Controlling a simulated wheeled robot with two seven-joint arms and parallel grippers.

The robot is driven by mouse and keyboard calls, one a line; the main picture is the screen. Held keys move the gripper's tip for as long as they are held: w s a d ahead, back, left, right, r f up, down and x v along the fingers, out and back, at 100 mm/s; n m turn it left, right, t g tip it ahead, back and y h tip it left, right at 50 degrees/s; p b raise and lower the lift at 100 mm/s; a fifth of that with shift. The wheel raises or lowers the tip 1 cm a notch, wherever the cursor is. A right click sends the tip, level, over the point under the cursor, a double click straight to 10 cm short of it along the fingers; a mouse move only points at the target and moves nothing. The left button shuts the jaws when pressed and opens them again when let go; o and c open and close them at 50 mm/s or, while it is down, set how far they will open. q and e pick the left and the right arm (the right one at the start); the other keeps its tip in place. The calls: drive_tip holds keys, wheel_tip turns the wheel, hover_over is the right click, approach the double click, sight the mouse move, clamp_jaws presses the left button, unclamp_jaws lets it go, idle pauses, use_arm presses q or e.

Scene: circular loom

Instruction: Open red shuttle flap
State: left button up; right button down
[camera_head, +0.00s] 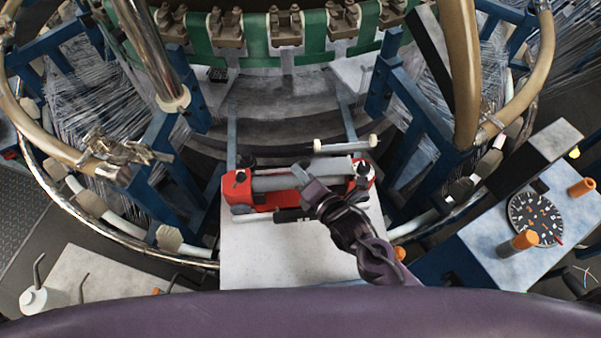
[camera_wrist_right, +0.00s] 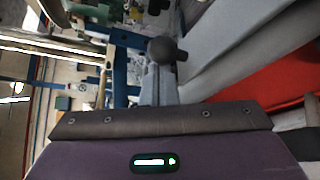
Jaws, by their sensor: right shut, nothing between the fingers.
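I cannot tell which part is the flap. My right gripper (camera_head: 303,172) is shut and empty, with its tip over the middle of the shuttle; I cannot tell if it touches. My arm covers part of the shuttle's near side. In the right wrist view, the red body (camera_wrist_right: 265,85), a grey bar and a round dark knob (camera_wrist_right: 165,50) show close up. My left gripper is not in view.
A white roller (camera_head: 345,144) sits just behind the shuttle. Blue frame posts (camera_head: 170,150) and a curved rail flank the table. A dial panel (camera_head: 537,218) with orange knobs stands at the right. The white tabletop (camera_head: 260,255) in front is clear.

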drive_tip(key=shift+d+r+m+t+y, duration=0.15)
drive_tip(key=shift+d+r+m+y, duration=0.1)
drive_tip(key=shift+r+m, duration=0.3)
drive_tip(key=shift+d+r+m+t+y, duration=0.15)
drive_tip(key=shift+d+r+m+y, duration=0.15)
drive_tip(key=shift+r, duration=0.4)
drive_tip(key=d+r+m+t+y, duration=0.1)
drive_tip(key=d+r+m+t, duration=0.2)
drive_tip(key=d+r+m, duration=0.4)
drive_tip(key=shift+w+d+y+p, duration=0.3)
drive_tip(key=shift+w+y+p, duration=0.05)
drive_tip(key=shift+p, duration=0.1)
drive_tip(key=shift+f, duration=0.15)
